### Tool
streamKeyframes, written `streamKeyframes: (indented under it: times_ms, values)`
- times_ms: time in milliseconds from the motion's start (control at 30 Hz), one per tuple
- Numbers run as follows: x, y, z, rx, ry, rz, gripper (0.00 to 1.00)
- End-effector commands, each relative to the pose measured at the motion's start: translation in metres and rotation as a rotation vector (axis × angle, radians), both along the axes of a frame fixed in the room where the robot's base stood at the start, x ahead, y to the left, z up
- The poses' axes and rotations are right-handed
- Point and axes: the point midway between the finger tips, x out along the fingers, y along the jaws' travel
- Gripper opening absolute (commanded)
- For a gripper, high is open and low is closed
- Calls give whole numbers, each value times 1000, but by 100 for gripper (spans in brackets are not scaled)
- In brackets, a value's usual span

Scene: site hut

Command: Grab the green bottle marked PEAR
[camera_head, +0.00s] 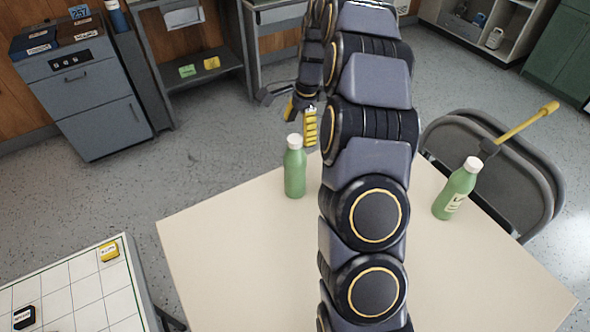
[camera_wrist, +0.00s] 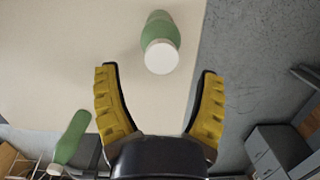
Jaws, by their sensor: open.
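Two green bottles with white caps stand on the cream table (camera_head: 235,245). The left bottle (camera_head: 295,173) is near the table's far edge and shows no label in the head view. The right bottle (camera_head: 461,186) has a pale label whose text I cannot read. My gripper (camera_head: 308,125) is open and empty, just beyond and above the left bottle. In the wrist view, one green bottle (camera_wrist: 158,24) stands ahead of my open gripper (camera_wrist: 157,72), roughly centred between the fingers and not enclosed. The other bottle (camera_wrist: 71,138) is at lower left there.
A grey folding chair (camera_head: 545,180) with a yellow-handled tool (camera_head: 525,122) stands beside the right bottle. A gridded white table (camera_head: 85,290) with a yellow block (camera_head: 109,250) is at lower left. A grey cabinet (camera_head: 85,90) stands behind. The front left of the cream table is clear.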

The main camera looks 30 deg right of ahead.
Motion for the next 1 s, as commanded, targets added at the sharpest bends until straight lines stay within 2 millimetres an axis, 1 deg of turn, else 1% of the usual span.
streamKeyframes:
  times_ms: [33,100,200,300,467,500,567,600,633,700,1000]
  values:
    - [0,4,-8,2,4,2,69]
    - [1,8,-19,2,4,2,69]
    - [2,9,-31,1,1,1,69]
    - [2,9,-35,-1,-3,1,69]
    - [2,9,-35,-1,-3,1,69]
    - [2,9,-35,-1,-3,1,52]
    - [2,9,-35,-1,-3,1,27]
    - [2,9,-35,-1,-2,1,10]
    - [2,9,-35,-1,-2,1,4]
    - [2,9,-35,-1,-2,1,2]
    - [2,9,-35,-1,0,1,2]
